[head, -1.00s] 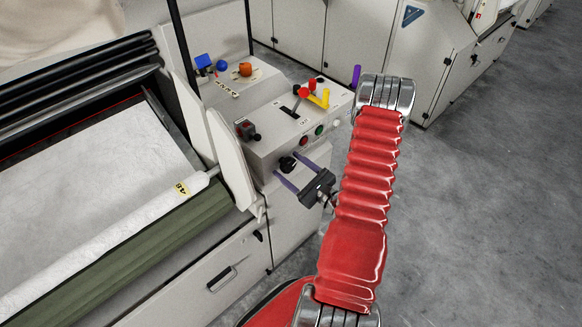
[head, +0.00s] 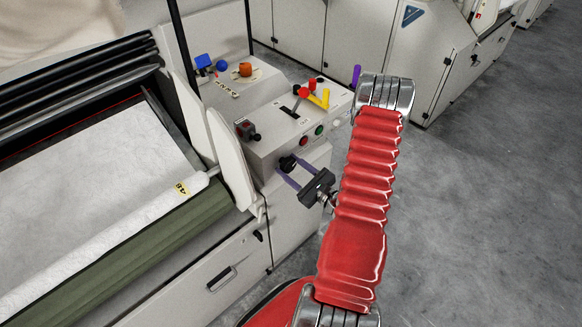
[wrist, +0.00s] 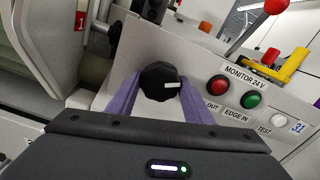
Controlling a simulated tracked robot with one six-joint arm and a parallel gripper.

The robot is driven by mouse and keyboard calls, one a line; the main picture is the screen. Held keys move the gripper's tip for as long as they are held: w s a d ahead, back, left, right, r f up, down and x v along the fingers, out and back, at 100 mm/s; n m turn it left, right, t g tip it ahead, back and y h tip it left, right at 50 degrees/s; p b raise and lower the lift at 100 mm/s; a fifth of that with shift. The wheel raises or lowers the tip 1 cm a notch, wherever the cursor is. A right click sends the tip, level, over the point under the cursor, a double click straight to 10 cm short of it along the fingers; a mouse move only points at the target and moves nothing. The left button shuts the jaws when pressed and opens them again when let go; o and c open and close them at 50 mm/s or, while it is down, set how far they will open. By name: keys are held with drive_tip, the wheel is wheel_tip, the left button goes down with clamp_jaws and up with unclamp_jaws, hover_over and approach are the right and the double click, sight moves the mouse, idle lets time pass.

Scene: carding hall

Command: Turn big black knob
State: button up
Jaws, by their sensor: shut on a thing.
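The big black knob (head: 287,162) sits on the front face of the light grey control box. In the wrist view the knob (wrist: 157,79) has a lobed edge and a white pointer mark aimed to the right. My gripper (head: 294,167) reaches it from the front, with a purple finger on each side. In the wrist view my gripper (wrist: 160,86) is shut on the knob, its fingers against the left and right sides. The lower part of the knob's surroundings is hidden by the dark gripper body.
Right of the knob are a red button (wrist: 217,88), a green button (wrist: 251,99) and a white test button (wrist: 279,121). A red-tipped lever (head: 302,94) and a yellow handle (head: 320,98) stand on top. A black fitting (head: 247,130) is at the left. Open floor lies right.

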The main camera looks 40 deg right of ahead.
drive_tip(key=shift+m, duration=0.5)
drive_tip(key=m, duration=0.2)
drive_tip(key=shift+m, duration=0.3)
drive_tip(key=shift+a+m, duration=0.1)
drive_tip(key=shift+m, duration=2.1)
drive_tip(key=o, duration=1)
drive_tip(key=shift+o, duration=0.2)
drive_tip(key=shift+s, duration=0.1)
drive_tip(key=s, duration=1.3)
drive_tip(key=shift+s+d, duration=0.2)
drive_tip(key=shift+s, duration=0.15)
